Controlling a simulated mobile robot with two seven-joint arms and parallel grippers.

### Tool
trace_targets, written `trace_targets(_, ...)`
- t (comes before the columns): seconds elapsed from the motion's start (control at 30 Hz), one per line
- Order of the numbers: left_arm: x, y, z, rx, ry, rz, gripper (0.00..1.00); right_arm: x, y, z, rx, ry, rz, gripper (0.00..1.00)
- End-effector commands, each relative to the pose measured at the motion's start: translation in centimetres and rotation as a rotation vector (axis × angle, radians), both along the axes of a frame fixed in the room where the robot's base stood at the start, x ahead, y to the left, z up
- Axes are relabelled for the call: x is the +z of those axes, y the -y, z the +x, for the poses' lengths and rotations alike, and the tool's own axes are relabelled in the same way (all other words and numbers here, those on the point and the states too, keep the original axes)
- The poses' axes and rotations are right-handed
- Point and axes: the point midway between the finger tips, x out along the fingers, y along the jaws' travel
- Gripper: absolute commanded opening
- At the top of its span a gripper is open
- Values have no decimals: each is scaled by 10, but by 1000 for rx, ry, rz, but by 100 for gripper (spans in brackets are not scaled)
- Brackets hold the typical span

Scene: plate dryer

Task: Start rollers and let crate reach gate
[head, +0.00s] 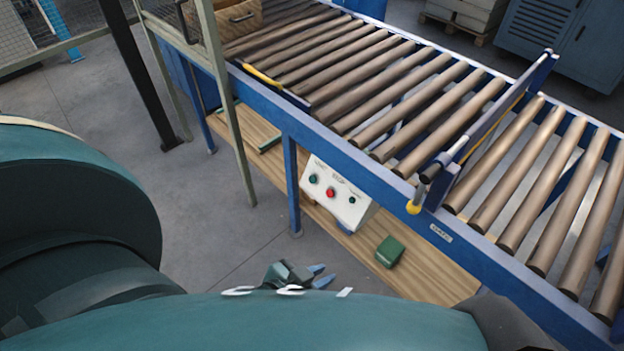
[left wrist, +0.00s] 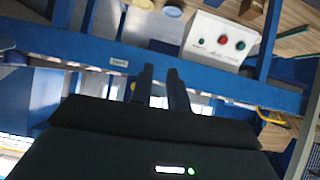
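The brown crate (head: 238,17) sits on the rollers (head: 375,85) at the upper left end of the conveyor in the head view. The blue gate (head: 500,112) spans the rollers further right, with a yellow-tipped handle at its near end. A white control box (head: 340,193) with one red and two green buttons is mounted below the near rail. It also shows in the left wrist view (left wrist: 212,38), above the fingers. My left gripper (head: 325,275) is open and empty, below and apart from the box. Its fingers (left wrist: 163,80) show a gap. My right gripper is not visible.
A wooden shelf (head: 420,270) runs under the conveyor and carries a green block (head: 389,251). A conveyor leg (head: 291,185) stands left of the box. A pale green post (head: 225,100) and a black post (head: 140,75) stand at left. Grey floor is open there.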

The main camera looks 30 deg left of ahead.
Motion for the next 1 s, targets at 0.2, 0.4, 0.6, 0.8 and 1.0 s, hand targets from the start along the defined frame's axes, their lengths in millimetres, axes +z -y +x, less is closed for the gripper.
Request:
trace_targets(0.2,0,0,0,0,-1,0,0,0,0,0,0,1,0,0)
trace_targets(0.4,0,0,0,0,-1,0,0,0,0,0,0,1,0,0)
trace_targets(0.6,-1,0,0,1,-2,1,0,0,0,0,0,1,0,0)
trace_targets(0.8,-1,0,-1,1,-2,1,0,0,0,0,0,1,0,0)
trace_targets(1.0,-1,0,-1,1,-2,1,0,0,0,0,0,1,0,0)
